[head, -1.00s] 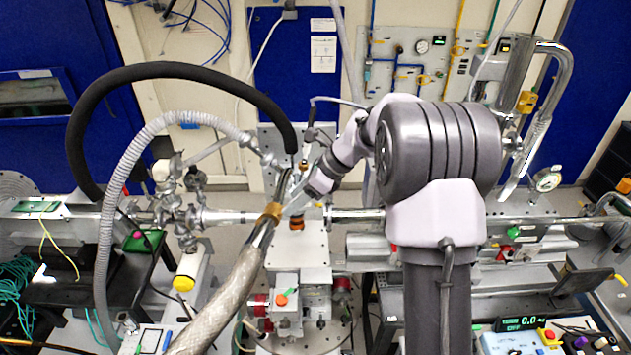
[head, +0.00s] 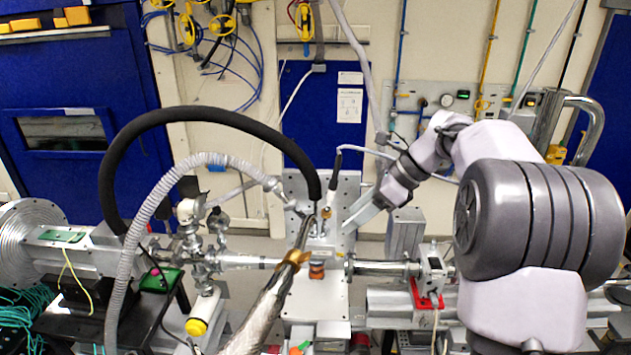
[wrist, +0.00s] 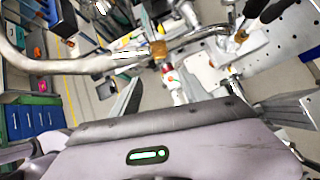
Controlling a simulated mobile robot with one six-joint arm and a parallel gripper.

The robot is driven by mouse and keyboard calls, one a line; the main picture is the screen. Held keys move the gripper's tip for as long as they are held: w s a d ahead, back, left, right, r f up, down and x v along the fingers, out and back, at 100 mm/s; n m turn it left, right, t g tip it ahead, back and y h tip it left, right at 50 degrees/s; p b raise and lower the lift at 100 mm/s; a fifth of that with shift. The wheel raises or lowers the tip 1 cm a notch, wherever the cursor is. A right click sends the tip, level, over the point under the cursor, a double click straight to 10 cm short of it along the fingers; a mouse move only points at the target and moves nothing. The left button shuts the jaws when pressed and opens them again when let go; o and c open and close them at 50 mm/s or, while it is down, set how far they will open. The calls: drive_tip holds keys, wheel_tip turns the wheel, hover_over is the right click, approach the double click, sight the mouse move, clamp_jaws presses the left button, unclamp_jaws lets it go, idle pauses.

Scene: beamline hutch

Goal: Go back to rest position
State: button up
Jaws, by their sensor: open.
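My gripper (head: 362,212) is at the end of my arm, right of the central sample area in the head view. A braided metal hose (head: 268,312) with a brass collar runs up in front of the plate.
A black hose (head: 180,115) and a grey corrugated hose (head: 130,245) arch over the left side. Beam pipe (head: 385,268) runs across the bench. A blue door (head: 75,95) stands back left, and a gauge panel (head: 440,105) hangs on the back wall.

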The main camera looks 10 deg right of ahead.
drive_tip(key=s+a+f+n+h+b, duration=0.1)
drive_tip(key=s+a+f+n+b, duration=0.5)
drive_tip(key=f+b, duration=0.5)
drive_tip(key=s+a+f+n+h+b, duration=0.2)
drive_tip(key=s+a+f+n+b, duration=0.15)
drive_tip(key=s+f+b, duration=0.75)
drive_tip(key=s+a+f+n+t+h+b, duration=0.1)
drive_tip(key=s+f+n+b, duration=0.4)
drive_tip(key=f+b, duration=0.6)
drive_tip(key=s+a+f+n+t+b, duration=0.1)
drive_tip(key=s+f+n+b, duration=0.4)
drive_tip(key=f+b, duration=0.6)
wheel_tip(320, 180, down, 3)
drive_tip(key=shift+s+a+r+n+h, duration=0.1)
drive_tip(key=shift+s+a+n+h, duration=0.3)
drive_tip(key=shift+s+a, duration=0.65)
drive_tip(key=shift+s+d+b, duration=0.1)
drive_tip(key=shift+d+b, duration=0.05)
drive_tip(key=shift+b, duration=0.15)
